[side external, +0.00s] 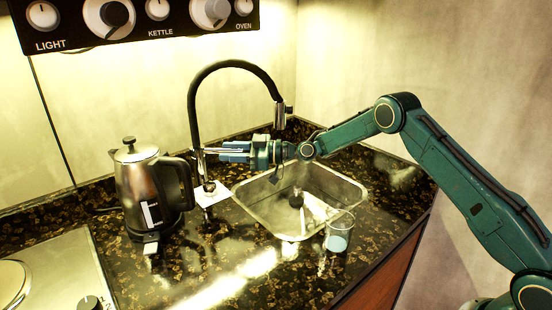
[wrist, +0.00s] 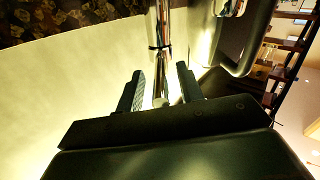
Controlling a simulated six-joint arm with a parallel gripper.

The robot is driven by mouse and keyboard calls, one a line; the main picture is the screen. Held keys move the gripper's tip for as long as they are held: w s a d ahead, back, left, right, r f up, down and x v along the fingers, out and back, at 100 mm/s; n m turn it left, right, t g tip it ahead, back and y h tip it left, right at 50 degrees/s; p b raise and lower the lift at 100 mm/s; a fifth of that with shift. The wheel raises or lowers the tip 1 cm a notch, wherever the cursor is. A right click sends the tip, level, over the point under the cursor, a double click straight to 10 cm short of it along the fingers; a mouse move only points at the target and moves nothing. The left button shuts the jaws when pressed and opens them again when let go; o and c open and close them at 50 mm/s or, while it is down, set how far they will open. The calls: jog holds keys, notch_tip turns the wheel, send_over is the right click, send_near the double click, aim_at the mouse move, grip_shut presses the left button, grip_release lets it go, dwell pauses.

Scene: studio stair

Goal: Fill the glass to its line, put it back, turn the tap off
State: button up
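The glass (side external: 339,232) stands upright on the counter by the front right corner of the sink, with pale bluish liquid in its lower part. Any fill line is too small to make out. The tap (side external: 193,105) is a tall black arch with a chrome body, and its spout (side external: 280,115) hangs over the sink. I see no clear stream under it. My gripper (side external: 206,152) is level at the tap's chrome body. In the wrist view my gripper (wrist: 161,84) is open, with one finger on each side of the chrome tap (wrist: 160,40). I cannot tell whether either finger touches it.
The steel sink (side external: 258,215) lies under my forearm. A kettle (side external: 138,190) stands left of the tap. A white card (side external: 218,192) lies near the tap base. A hob (side external: 45,270) is at front left, and a knob panel (side external: 135,18) hangs above.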

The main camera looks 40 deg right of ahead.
jog(key=shift+w+a, duration=0.2)
jog(key=shift+a, duration=0.05)
grip_shut()
jog(key=shift+s+a, duration=0.1)
jog(key=shift+s+a+r+m+t+h, duration=0.1)
jog(key=shift+s+a+m+t+h, duration=0.15)
jog(key=shift+m+t+h, duration=0.3)
jog(key=shift+s+a+f+m+t+h, duration=0.1)
jog(key=shift+s+a+m+t+h, duration=0.15)
jog(key=shift+m+t+h, duration=0.3)
jog(key=shift+s+a+r+m+t+h, duration=0.15)
jog(key=shift+a+m+t+h, duration=0.2)
jog(key=shift+h, duration=0.35)
jog(key=shift+d, duration=0.1)
grip_release()
jog(key=shift+s+d, duration=0.1)
jog(key=shift+s, duration=0.1)
